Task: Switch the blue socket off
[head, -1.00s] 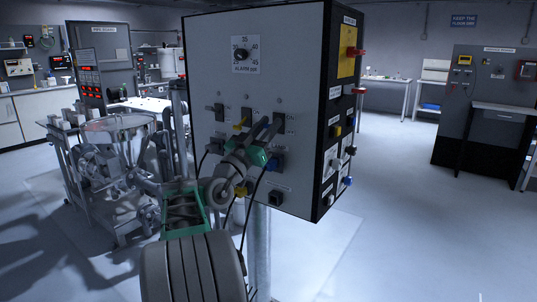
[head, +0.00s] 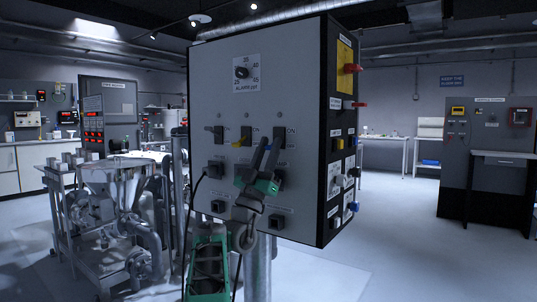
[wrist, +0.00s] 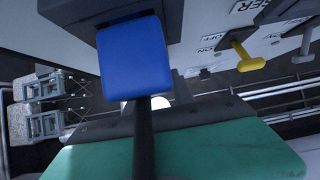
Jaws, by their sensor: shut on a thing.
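The grey panel box (head: 215,90) carries a row of three switches with sockets below them. The right-hand switch (head: 284,135) has a dark housing. My gripper (head: 268,145) reaches up from below, and its dark jaws close at that switch. They are shut on its lever, which they hide. My green gripper body (head: 262,184) covers much of the socket underneath. In the wrist view a blue block (wrist: 134,58), seemingly the blue socket's plug, sits against a dark housing and blocks sight of the fingertips. A black rod-like part runs down from it. The on/off position cannot be read.
The yellow lever (head: 240,143) of the middle switch is close to the left of my jaws; it shows in the wrist view too (wrist: 244,58). A dark cable hangs by the panel's left socket. The hopper machine (head: 105,215) stands left.

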